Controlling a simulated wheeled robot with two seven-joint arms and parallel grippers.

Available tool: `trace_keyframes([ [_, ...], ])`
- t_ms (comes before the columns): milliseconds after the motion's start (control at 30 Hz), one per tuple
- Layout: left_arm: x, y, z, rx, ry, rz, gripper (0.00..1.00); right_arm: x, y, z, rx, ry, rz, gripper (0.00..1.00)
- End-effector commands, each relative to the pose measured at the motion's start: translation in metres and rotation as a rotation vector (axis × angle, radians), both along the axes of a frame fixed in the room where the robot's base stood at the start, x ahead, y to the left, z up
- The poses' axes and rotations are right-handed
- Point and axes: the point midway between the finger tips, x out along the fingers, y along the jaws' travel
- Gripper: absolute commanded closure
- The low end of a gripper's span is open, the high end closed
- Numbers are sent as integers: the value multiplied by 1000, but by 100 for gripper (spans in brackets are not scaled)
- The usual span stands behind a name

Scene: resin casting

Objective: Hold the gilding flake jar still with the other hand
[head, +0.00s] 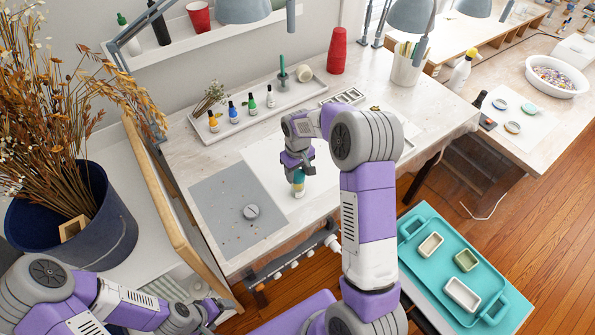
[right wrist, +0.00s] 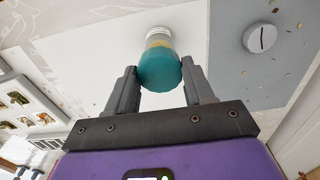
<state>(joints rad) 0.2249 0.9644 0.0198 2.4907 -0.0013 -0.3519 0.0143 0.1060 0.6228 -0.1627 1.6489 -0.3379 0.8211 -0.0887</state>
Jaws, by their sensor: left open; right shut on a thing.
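The gilding flake jar (head: 299,186) is over the white sheet on the workbench, below my right gripper (head: 298,170). In the right wrist view the jar shows a teal lid (right wrist: 160,70), a gold band and a pale end. My right gripper (right wrist: 162,82) is shut on the teal lid, one finger on each side. I cannot tell whether the jar's base touches the sheet. My left gripper (head: 207,309) is open and empty at the lower left, low beside the bench's front and well away from the jar.
A grey mat (head: 238,205) with flakes and a round grey disc (head: 251,212) lies left of the jar. A tray (head: 265,112) of small bottles stands behind. A wooden frame edge (head: 170,215) borders the bench's left. A teal tray (head: 408,232) with small molds is at lower right.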

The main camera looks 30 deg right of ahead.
Motion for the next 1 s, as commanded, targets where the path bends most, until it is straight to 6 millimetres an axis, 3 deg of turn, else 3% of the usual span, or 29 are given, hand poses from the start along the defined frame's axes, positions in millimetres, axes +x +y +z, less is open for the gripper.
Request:
trace_keyframes([
  [67,0,0,0,0,0,0,19,0,0,0,0,1,0,76],
  [100,0,0,0,0,0,0,19,0,0,0,0,1,0,42],
  [267,0,0,0,0,0,0,19,0,0,0,0,1,0,18],
  [600,0,0,1,0,0,0,19,0,0,5,0,-1,0,18],
  [1000,0,0,3,0,0,0,19,1,0,66,-1,-3,0,18],
])
